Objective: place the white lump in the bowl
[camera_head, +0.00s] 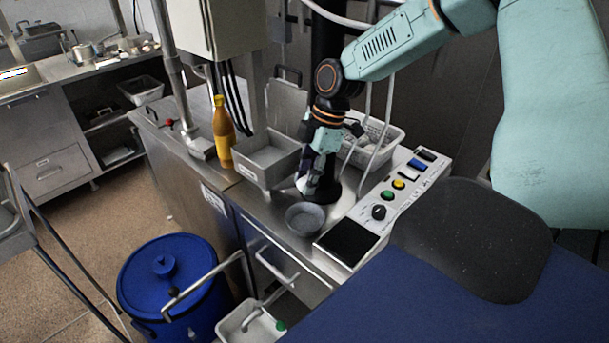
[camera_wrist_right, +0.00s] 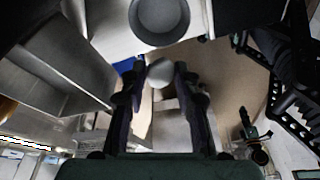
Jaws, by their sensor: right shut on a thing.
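The white lump (camera_head: 302,184) is small and pale. In the right wrist view the lump (camera_wrist_right: 160,72) sits between the two fingertips. My right gripper (camera_head: 310,183) is shut on it, pointing down above the metal counter; the wrist view also shows this gripper (camera_wrist_right: 160,80). The grey round bowl (camera_head: 305,219) stands on the counter, just in front of the gripper in the head view. In the wrist view the bowl (camera_wrist_right: 160,14) is beyond the fingertips, apart from the lump, and its visible inside looks empty. My left gripper is not in view.
A grey metal bin (camera_head: 268,182) stands left of the gripper, with an orange bottle (camera_head: 222,134) beyond it. A white perforated basket (camera_head: 387,135) is behind. A button panel (camera_head: 385,212) borders the bowl on the right. A blue lidded barrel (camera_head: 190,255) stands below the counter.

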